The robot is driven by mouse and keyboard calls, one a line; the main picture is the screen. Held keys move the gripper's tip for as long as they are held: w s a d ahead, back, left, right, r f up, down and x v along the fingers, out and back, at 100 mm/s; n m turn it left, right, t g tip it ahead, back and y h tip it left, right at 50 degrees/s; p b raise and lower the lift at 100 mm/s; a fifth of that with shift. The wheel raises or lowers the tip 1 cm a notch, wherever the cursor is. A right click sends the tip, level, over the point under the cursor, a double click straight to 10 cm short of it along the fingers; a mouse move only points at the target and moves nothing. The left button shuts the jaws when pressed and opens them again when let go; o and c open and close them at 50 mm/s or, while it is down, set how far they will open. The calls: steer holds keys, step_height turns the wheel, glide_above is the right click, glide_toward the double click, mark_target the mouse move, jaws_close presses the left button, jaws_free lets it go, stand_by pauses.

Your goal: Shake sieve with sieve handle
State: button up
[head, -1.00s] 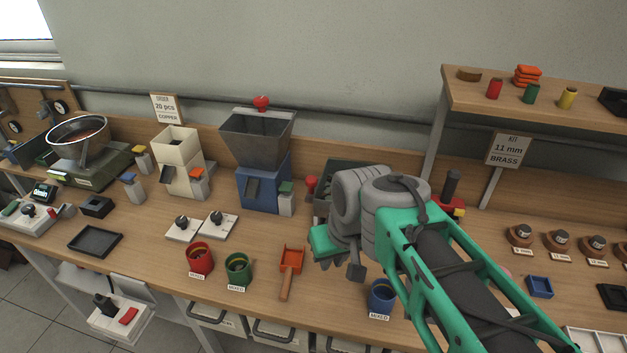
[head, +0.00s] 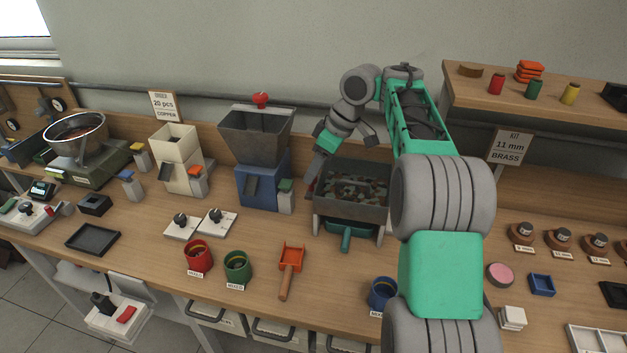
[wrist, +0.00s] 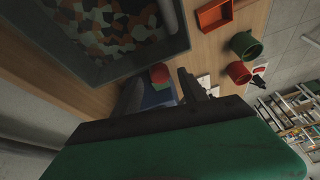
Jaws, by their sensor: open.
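The sieve is a grey tray on light legs (head: 350,212), filled with mixed coloured pieces. Its rim also shows in the wrist view (wrist: 150,62), at upper left. A teal handle-like part (head: 346,238) sticks out low at the sieve's front. A small red knob (wrist: 158,73) shows between my fingers in the wrist view. I cannot tell which of these two is the sieve handle. My gripper (head: 314,180) is open, pointing down at the sieve's left side and partly covering the spot between it and the blue hopper machine. I see nothing held.
The blue hopper machine (head: 262,188) stands close to the left of my gripper. In front are an orange scoop (head: 291,262) and red (head: 199,258), green (head: 237,267) and blue (head: 381,293) cups. A shelf (head: 540,105) overhangs at upper right.

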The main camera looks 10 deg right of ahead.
steer(key=shift+x, duration=1)
jaws_close()
stand_by(0.7)
